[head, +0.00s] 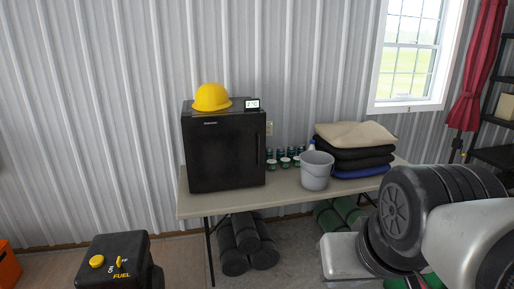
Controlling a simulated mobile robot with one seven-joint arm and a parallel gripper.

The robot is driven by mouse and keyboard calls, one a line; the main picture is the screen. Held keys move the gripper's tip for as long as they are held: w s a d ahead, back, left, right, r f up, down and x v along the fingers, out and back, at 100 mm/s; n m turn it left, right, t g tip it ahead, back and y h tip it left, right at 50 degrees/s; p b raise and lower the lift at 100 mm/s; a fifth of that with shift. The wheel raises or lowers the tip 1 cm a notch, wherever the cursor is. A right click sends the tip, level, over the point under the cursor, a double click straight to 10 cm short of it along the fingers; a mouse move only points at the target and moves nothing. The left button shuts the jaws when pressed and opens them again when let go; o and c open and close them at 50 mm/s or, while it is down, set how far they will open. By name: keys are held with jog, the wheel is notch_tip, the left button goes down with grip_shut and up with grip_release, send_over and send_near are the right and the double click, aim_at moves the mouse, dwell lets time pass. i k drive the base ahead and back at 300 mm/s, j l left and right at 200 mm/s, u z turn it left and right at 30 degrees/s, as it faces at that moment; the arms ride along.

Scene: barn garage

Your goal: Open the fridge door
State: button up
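A small black fridge (218,155) stands upright on the left part of a folding table (225,204). Its front door faces me and looks closed flush against the body. A dark vertical handle seems to show near the door's right edge, but it is hard to make out against the black. My arm shows large at the lower right, in front of the table's right end and apart from the fridge. My gripper is not visible in this view.
A yellow hard hat (211,97) and small display (252,105) sit on the fridge. A black fuel container (115,262) stands at lower left. Rolled mats (246,245) lie below.

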aim_at(227, 151)
jog(key=i, duration=1.6)
jog(key=i+l+u, duration=0.2)
jog(key=i, duration=0.3)
jog(key=i+l+u, duration=0.2)
jog(key=i, duration=0.3)
jog(key=j, duration=0.2)
jog(key=k+u, duration=0.05)
